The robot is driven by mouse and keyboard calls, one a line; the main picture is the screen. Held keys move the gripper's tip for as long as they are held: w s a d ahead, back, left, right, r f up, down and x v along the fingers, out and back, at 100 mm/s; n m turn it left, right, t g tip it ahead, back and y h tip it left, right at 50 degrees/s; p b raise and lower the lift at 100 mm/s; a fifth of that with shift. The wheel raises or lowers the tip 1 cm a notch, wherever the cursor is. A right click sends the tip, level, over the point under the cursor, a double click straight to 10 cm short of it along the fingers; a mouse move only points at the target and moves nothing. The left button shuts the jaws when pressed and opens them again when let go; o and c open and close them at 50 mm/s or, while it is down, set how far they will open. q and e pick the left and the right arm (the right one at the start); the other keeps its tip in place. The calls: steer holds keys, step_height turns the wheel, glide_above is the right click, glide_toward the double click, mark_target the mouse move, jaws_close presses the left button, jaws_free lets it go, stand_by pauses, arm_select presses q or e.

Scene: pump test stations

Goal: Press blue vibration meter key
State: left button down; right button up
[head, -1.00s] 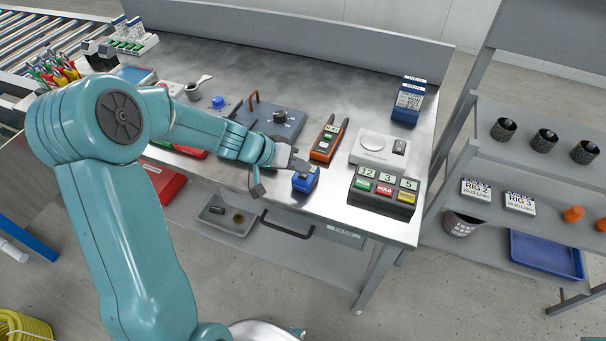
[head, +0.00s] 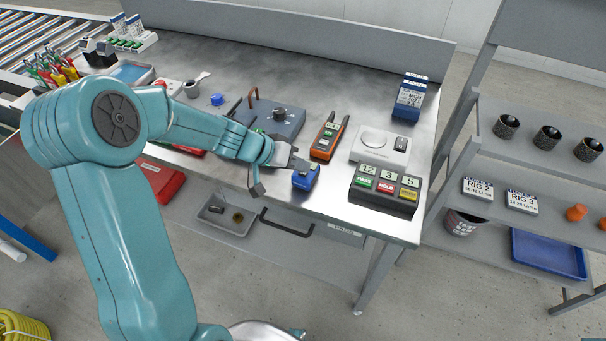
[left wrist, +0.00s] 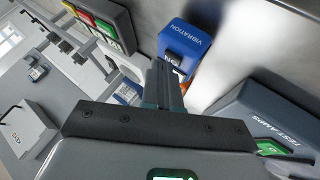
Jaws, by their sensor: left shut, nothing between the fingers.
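The blue vibration meter (head: 307,180) sits near the front edge of the steel bench. In the left wrist view its blue case (left wrist: 186,40) shows the word VIBRATION and a small display. My left gripper (head: 300,164) is shut and empty, with its tips right at the back upper part of the meter. In the left wrist view the closed fingers (left wrist: 165,75) point at the meter and cover part of its face. My right gripper is not in view.
An orange-and-black handheld meter (head: 328,138) lies just behind. A scale (head: 365,155) and a box with green, red and yellow keys (head: 384,203) stand to the right. A blue-grey unit with a knob (head: 270,122) is behind my wrist.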

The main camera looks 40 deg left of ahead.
mark_target(299, 174)
arm_select(q)
steer(key=shift+f, duration=0.15)
stand_by(0.5)
steer(key=shift+r, duration=0.6)
step_height(299, 174, up, 6)
steer(key=p, duration=0.3)
stand_by(0.5)
